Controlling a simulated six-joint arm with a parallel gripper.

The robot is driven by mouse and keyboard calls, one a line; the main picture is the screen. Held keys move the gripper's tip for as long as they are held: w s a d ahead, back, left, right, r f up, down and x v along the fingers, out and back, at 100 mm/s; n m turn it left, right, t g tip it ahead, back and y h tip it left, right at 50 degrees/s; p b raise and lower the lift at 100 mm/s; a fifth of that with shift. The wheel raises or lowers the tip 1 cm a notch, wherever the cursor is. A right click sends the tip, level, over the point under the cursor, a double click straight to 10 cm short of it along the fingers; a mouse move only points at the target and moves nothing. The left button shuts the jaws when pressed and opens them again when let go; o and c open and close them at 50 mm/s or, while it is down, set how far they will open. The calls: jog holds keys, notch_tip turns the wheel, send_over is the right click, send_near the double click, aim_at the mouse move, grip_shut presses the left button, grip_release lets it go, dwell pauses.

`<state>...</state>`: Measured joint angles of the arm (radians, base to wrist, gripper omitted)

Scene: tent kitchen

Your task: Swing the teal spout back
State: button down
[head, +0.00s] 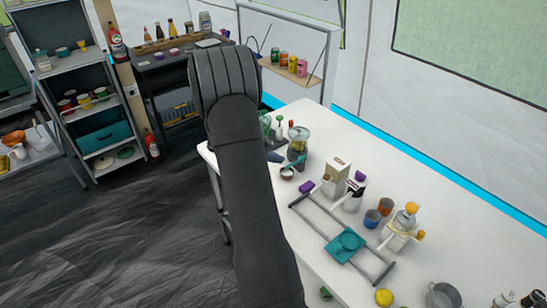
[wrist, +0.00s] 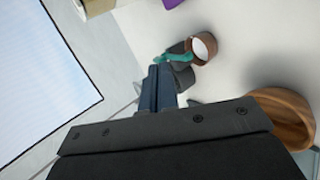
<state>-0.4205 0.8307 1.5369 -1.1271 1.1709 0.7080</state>
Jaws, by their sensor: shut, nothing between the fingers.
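The teal spout (head: 301,160) juts from the dark base of a small machine with a clear top (head: 299,137) on the white table. In the wrist view the teal spout (wrist: 181,57) lies just beyond my fingertips, beside a small brown bowl with white contents (wrist: 204,47). The bowl (head: 287,173) also shows in the head view, just in front of the machine. My gripper (wrist: 158,75) is shut and empty, with its tips close to the spout; I cannot tell whether they touch. In the head view my arm hides most of the gripper (head: 273,157).
A round wooden thing (wrist: 290,108) is close at right in the wrist view. On the table (head: 440,207), a carton (head: 336,174), a bottle with a purple cap (head: 355,190) and a rail frame with a teal piece (head: 343,246) stand right of the machine.

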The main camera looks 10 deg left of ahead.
aim_at(295, 162)
jog(key=x, duration=0.9)
jog(key=shift+w+d+f, duration=0.15)
jog(key=shift+d+f, duration=0.05)
jog(key=shift+d, duration=0.05)
jog(key=shift+a, duration=0.15)
dwell(1.0)
